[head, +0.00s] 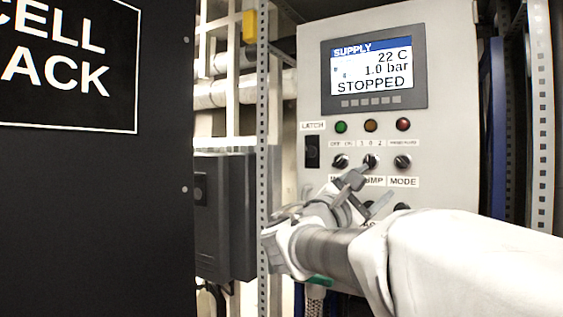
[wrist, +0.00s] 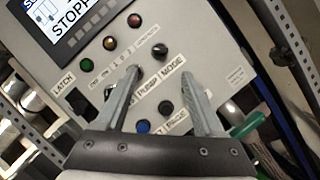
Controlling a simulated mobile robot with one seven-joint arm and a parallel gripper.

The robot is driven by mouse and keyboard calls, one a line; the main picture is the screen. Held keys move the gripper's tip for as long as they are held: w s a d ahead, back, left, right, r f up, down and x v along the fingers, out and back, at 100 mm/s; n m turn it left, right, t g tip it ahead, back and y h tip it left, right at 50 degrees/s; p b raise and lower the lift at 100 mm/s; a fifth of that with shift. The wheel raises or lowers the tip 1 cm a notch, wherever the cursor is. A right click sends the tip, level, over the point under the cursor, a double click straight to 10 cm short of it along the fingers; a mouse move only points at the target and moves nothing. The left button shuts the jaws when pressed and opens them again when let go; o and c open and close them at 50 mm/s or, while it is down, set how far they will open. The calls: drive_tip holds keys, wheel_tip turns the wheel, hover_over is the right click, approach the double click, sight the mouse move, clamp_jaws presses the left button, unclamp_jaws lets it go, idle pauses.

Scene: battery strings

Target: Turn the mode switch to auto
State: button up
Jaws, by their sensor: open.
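The mode switch (head: 402,161) is a black rotary knob at the right end of a row of three on the grey control panel (head: 450,140), above the MODE label (head: 403,182). It also shows in the wrist view (wrist: 158,49), beyond the fingertips. Its small position label is too blurred to read, and I cannot tell where it points. My gripper (head: 368,190) is open and empty in front of the panel, below the knob row. In the wrist view its fingers (wrist: 152,80) straddle the PUMP and MODE labels, the left tip overlapping the pump knob.
The pump knob (head: 371,161) is left of the mode switch, and another knob (head: 341,161) is further left. Three lamps and a screen (head: 374,72) reading STOPPED are above. A blue button (wrist: 143,126) and a black one (wrist: 166,107) are below. A dark cabinet (head: 95,200) stands left.

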sight(400, 164)
drive_tip(key=p+x, duration=0.3)
drive_tip(key=x, duration=0.9)
drive_tip(key=shift+d, duration=0.15)
clamp_jaws()
